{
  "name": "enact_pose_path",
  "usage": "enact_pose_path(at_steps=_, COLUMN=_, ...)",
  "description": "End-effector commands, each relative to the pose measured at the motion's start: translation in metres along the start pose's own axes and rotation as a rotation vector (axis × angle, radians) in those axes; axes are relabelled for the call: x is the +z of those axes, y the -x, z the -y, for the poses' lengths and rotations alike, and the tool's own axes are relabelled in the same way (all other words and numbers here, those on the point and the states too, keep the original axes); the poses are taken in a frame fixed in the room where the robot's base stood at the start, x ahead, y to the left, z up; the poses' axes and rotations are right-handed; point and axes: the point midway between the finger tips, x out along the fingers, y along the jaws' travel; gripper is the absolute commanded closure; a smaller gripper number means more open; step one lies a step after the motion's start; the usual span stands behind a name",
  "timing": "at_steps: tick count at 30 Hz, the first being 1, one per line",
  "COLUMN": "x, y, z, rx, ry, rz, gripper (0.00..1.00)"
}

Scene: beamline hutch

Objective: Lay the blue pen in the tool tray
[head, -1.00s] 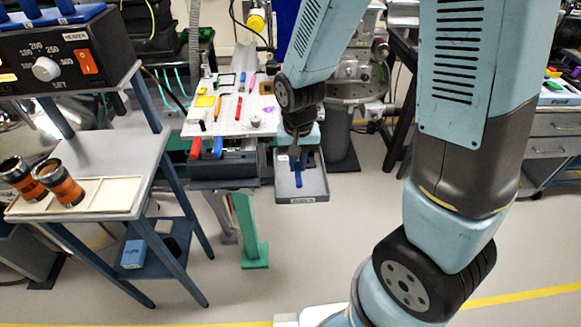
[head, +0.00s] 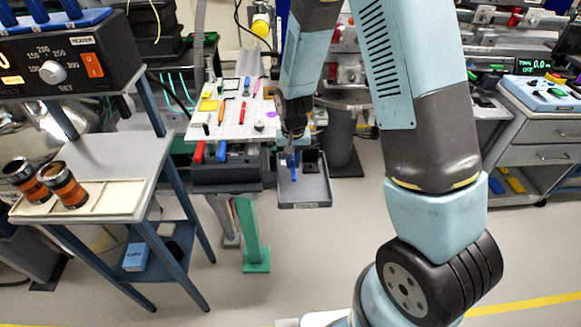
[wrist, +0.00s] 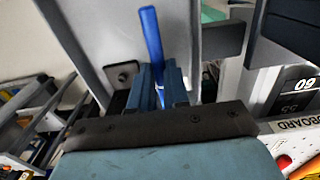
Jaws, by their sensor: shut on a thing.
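The blue pen (head: 293,170) hangs upright below my gripper (head: 292,149) in the head view, in front of the grey tool tray (head: 318,192). My gripper is shut on the pen. In the wrist view the pen (wrist: 152,40) sticks out from between the fingers (wrist: 160,88), slightly tilted. The head view does not settle whether the pen touches the tray floor. A grey wall, apparently the tray's, shows beside the pen in the wrist view (wrist: 90,35).
A white perforated board (head: 238,118) with pens and small parts lies behind and left of the tray. Red and blue handles (head: 199,152) stick out below it. A side table (head: 110,165) with two orange-banded cylinders stands left. Open floor lies in front.

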Motion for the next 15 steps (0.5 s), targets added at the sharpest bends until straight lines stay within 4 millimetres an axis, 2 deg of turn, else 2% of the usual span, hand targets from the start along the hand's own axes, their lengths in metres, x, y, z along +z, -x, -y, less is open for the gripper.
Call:
enact_pose_path(at_steps=9, x=-0.004, y=-0.033, z=0.0, rx=0.001, ry=0.0, rz=0.001, gripper=1.0)
enact_pose_path(at_steps=15, x=-0.004, y=-0.035, z=0.001, rx=0.0, ry=0.0, rz=-0.001, gripper=1.0)
